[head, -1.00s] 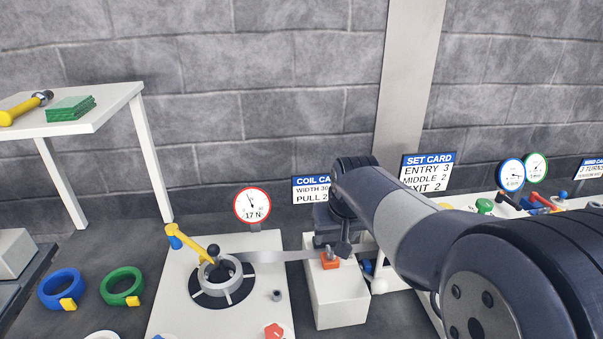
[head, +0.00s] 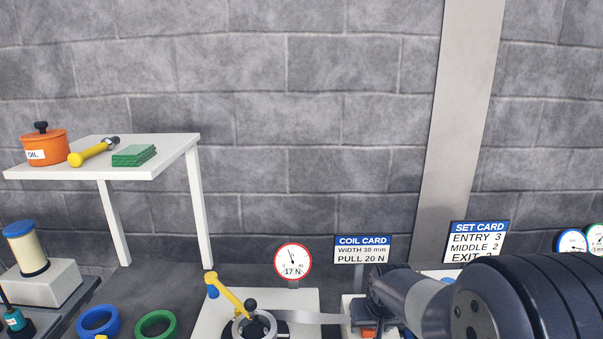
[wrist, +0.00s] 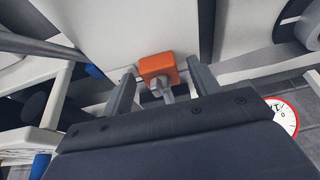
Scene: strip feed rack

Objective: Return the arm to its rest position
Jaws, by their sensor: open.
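My arm comes in from the lower right of the head view and ends above the white block (head: 349,302). My gripper (wrist: 162,90) is open in the wrist view, with its two fingers apart. The orange clamp piece (wrist: 158,68) with a grey bolt shows between and beyond the fingers. Whether a finger touches it I cannot tell. In the head view the orange piece (head: 368,333) is partly cut off by the lower edge, and the fingertips are hidden. A grey strip (head: 310,318) runs from the coil holder (head: 240,326) to the white block.
A dial (head: 292,261) reads 17 N beside the coil card (head: 362,249). The set card (head: 477,241) stands right, partly behind my arm. The wall is bare above.

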